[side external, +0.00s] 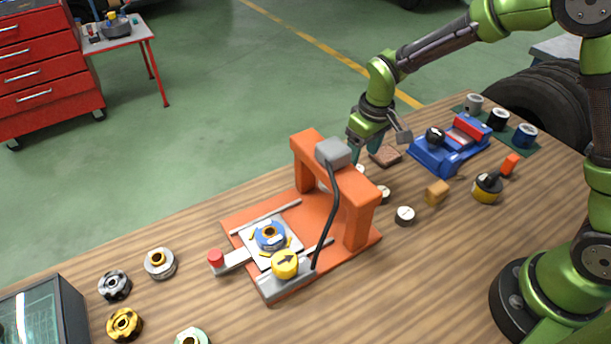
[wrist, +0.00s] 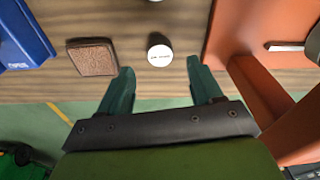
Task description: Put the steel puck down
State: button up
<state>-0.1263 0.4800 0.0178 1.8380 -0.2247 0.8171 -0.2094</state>
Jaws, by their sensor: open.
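Several small dark pucks with white labelled tops stand in a row on the wooden bench: a far one (side external: 360,169) partly hidden by the orange frame, a middle one (side external: 383,194) and a near one (side external: 404,215). I cannot tell from their labels which is steel. My gripper (side external: 357,153) is open and empty behind the orange frame, at the far end of the row. In the wrist view one white-topped puck (wrist: 160,52) stands on the bench just beyond the gap between my open green fingertips (wrist: 160,76). The fingers look apart from it.
The orange press frame (side external: 362,215) stands close beside my gripper. A brown textured block (side external: 386,156) and a blue fixture (side external: 450,150) are on its other side. A tan block (side external: 437,192) and an orange-handled tool (side external: 488,188) lie nearer. Several ring parts (side external: 160,263) are at left.

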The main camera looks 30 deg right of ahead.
jog(key=s+d+r+m+t+y, duration=0.1)
jog(key=s+r, duration=0.4)
jog(key=r, duration=0.3)
jog(key=s+d+r+m+t, duration=0.1)
jog(key=s+r+m+t, duration=0.1)
jog(key=s+r, duration=0.5)
jog(key=s+r+m+t, duration=0.2)
jog(key=s+r, duration=0.1)
jog(key=s, duration=0.5)
jog(key=shift+d+r+m+t+y, duration=0.25)
jog(key=shift+d+m+t+y, duration=0.05)
jog(key=shift+d+t+y, duration=0.15)
jog(key=shift+w, duration=0.1)
dwell(0.4)
